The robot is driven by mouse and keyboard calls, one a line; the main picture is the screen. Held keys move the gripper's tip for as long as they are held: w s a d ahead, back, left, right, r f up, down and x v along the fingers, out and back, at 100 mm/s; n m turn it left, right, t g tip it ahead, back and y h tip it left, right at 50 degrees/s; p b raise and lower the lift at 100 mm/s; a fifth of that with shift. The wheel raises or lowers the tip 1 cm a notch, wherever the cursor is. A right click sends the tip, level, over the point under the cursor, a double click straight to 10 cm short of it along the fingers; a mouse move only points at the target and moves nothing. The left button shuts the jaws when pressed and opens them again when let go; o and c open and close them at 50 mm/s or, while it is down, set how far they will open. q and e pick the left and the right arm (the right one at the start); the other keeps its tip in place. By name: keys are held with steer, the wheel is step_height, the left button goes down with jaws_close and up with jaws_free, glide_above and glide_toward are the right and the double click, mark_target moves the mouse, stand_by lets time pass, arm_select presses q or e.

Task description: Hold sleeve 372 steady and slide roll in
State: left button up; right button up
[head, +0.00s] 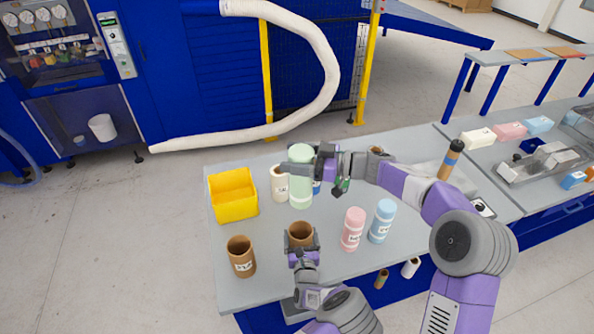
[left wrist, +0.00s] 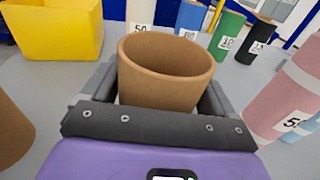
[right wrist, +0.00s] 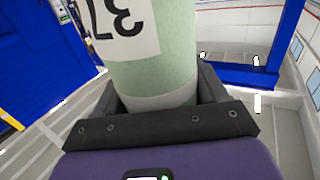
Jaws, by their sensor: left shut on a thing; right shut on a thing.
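A brown cardboard sleeve (head: 300,234) stands upright near the table's front edge, its open mouth facing up. My left gripper (head: 303,254) is shut on it; the left wrist view shows the sleeve (left wrist: 165,85) between the fingers. No label shows on its visible side, so I cannot confirm its number. My right gripper (head: 312,165) is shut on a pale green foam roll (head: 300,185), held upright behind the sleeve and apart from it. The right wrist view shows the roll (right wrist: 150,75) with an upside-down label, partly cut off, beginning "37".
Another brown sleeve (head: 241,257) stands left of the held one. A yellow bin (head: 232,196) and a cream sleeve (head: 279,184) are behind. A pink roll (head: 352,230) and a blue roll (head: 381,222) stand close on the right. Grey table (head: 415,225) is clear beyond them.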

glide_above(296, 202)
steer(key=w, duration=0.3)
steer(key=shift+g, duration=0.3)
step_height(296, 202, down, 7)
steer(key=shift+s+f, duration=0.15)
steer(key=shift+f, duration=2.05)
steer(key=shift+f, duration=0.6)
steer(key=shift+f, duration=1.85)
steer(key=shift+f, duration=0.1)
steer(key=shift+f, duration=1.9)
steer(key=shift+f, duration=0.45)
steer(key=shift+f, duration=1.5)
steer(key=shift+f, duration=0.15)
